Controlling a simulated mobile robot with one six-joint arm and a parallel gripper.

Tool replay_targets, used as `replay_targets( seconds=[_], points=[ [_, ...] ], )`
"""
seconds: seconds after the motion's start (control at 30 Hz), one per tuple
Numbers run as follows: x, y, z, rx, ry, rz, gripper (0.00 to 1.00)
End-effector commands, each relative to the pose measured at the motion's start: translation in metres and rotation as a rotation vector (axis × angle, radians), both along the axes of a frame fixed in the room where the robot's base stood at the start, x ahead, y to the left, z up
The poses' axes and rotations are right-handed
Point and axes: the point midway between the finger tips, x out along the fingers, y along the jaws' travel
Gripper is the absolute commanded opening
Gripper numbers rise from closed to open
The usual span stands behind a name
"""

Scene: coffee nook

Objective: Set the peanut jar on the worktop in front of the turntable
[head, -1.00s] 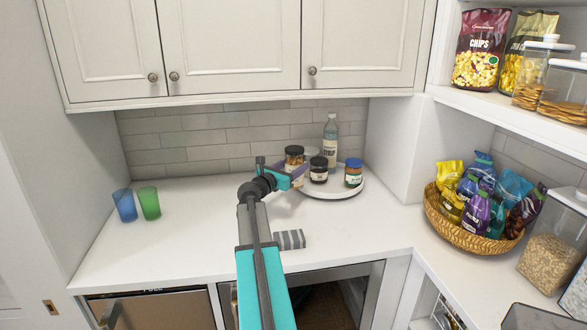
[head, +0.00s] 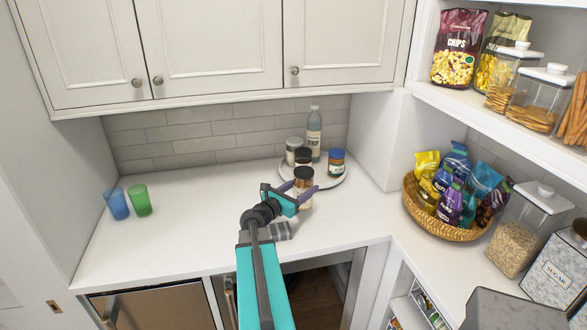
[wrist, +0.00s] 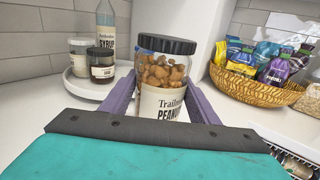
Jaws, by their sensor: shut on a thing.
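The peanut jar (head: 303,175), clear with a black lid and a white label, is upright between the purple fingers of my gripper (head: 299,192). In the wrist view the peanut jar (wrist: 164,75) fills the middle, with a finger on each side. It is in front of the white round turntable (head: 331,183), nearer to me and clear of the turntable's rim (wrist: 78,88) in the wrist view. My gripper hides the jar's base, so I cannot tell whether it touches the worktop (head: 205,212).
The turntable bears a syrup bottle (head: 313,132), a white-lidded jar (head: 293,150), a dark jar (wrist: 101,65) and a blue-lidded jar (head: 336,164). Two tumblers (head: 139,201) stand left; a snack basket (head: 430,221) stands right.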

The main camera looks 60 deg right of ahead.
Motion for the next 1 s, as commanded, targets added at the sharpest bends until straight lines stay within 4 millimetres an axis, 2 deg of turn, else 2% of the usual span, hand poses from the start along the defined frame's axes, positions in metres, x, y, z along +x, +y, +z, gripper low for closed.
replay_targets(
  seconds=[0.03, 0.2, 0.4, 1.0],
  points=[
    [-0.012, 0.009, 0.007, 0.001, 0.004, -0.01, 0.18],
    [-0.041, 0.03, 0.007, -0.006, 0.005, -0.04, 0.18],
    [-0.061, 0.045, 0.005, -0.012, 0.005, -0.06, 0.18],
    [-0.066, 0.048, 0.003, -0.015, 0.004, -0.066, 0.18]
  ],
)
